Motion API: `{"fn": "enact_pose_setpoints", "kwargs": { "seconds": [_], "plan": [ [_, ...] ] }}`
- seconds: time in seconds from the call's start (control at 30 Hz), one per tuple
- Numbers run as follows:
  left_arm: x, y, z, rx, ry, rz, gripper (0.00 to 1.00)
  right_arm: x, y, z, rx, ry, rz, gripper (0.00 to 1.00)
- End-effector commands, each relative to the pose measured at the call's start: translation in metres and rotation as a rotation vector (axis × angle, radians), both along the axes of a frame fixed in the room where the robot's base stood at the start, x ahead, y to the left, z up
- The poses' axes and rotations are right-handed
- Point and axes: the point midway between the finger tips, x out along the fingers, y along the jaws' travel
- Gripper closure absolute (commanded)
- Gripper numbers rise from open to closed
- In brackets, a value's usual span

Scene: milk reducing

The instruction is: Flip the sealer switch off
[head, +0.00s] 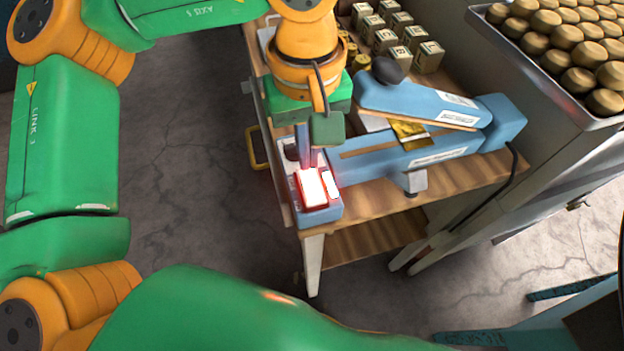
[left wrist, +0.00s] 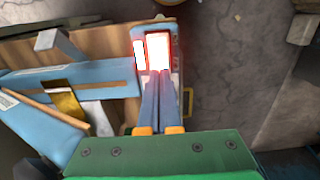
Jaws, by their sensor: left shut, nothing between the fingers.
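The blue sealer (head: 410,150) lies on a wooden table, its upper arm raised over its base. At its near left end is the switch (head: 312,188), which glows white with a red rim. The glowing switch also shows in the left wrist view (left wrist: 157,50). My left gripper (head: 304,160) is shut and empty. It points down, with its fingertips at the edge of the switch; I cannot tell if they touch it. In the left wrist view the closed fingers (left wrist: 160,78) end just below the lit switch. My right gripper is not in view.
Several small boxes (head: 385,40) stand at the back of the table (head: 440,205). A tray (head: 500,42) of round brown pieces is at the upper right. A gold packet (head: 409,133) lies on the sealer. Open floor is left of the table.

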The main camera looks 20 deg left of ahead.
Motion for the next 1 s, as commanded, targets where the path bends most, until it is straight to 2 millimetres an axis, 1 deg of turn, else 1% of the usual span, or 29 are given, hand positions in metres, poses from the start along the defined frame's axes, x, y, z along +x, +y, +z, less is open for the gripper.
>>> {"fn": "enact_pose_setpoints", "kwargs": {
  "seconds": [1.0],
  "plan": [
    [0.0,0.0,-0.015,0.0,0.0,0.0,1.0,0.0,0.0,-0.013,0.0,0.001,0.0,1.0]
  ]
}}
